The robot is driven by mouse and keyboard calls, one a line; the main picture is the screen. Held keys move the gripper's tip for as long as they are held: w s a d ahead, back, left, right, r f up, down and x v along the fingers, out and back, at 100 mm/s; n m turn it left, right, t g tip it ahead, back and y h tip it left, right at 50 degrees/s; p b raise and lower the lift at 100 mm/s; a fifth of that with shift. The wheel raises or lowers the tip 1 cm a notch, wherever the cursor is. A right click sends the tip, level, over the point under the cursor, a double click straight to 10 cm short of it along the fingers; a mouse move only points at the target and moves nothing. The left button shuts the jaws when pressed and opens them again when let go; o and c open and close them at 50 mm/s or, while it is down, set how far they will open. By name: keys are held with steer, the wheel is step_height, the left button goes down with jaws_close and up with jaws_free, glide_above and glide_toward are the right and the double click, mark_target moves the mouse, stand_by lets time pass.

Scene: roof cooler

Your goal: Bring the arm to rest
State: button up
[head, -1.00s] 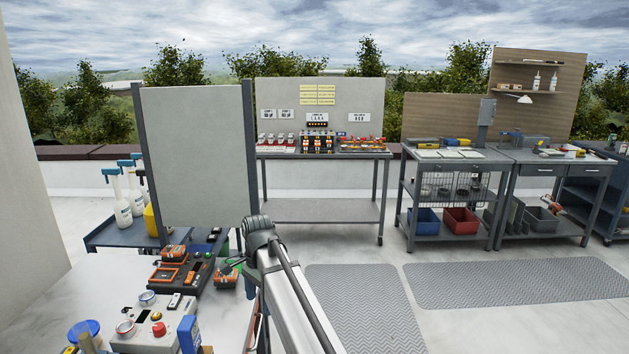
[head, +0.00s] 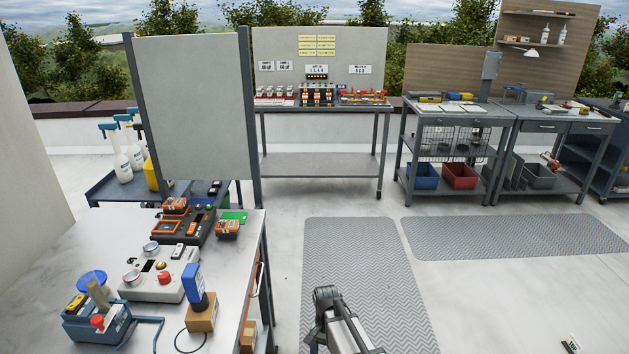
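My arm (head: 345,335) shows at the bottom centre of the head view, low over the floor and to the right of the white-topped bench (head: 225,262). Only its grey upper part is in the picture, and the rest runs out of the bottom edge. No gripper fingers can be made out. The arm is apart from the bench and the things on it.
The bench holds an orange-and-black device (head: 184,226), a white box with a red button (head: 160,275), a blue caddy (head: 95,322) and a blue-topped item on a wooden block (head: 201,312). Grey mats (head: 365,270) lie on clear floor. Workbenches (head: 320,108) stand behind.

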steer(key=s+d+f+n+g, duration=0.1)
steer(key=s+d+f, duration=0.3)
steer(key=s, duration=0.7)
steer(key=s+d+f+n+g, duration=0.1)
steer(key=s+d+f+n, duration=0.1)
steer(key=s+d+f, duration=0.2)
steer(key=s+d+f+n+g, duration=0.1)
steer(key=s+d+f, duration=0.4)
steer(key=s, duration=1.2)
step_height(320, 180, down, 4)
steer(key=shift+s+f+n, duration=0.1)
steer(key=shift+s+n, duration=0.2)
steer(key=shift+s, duration=0.05)
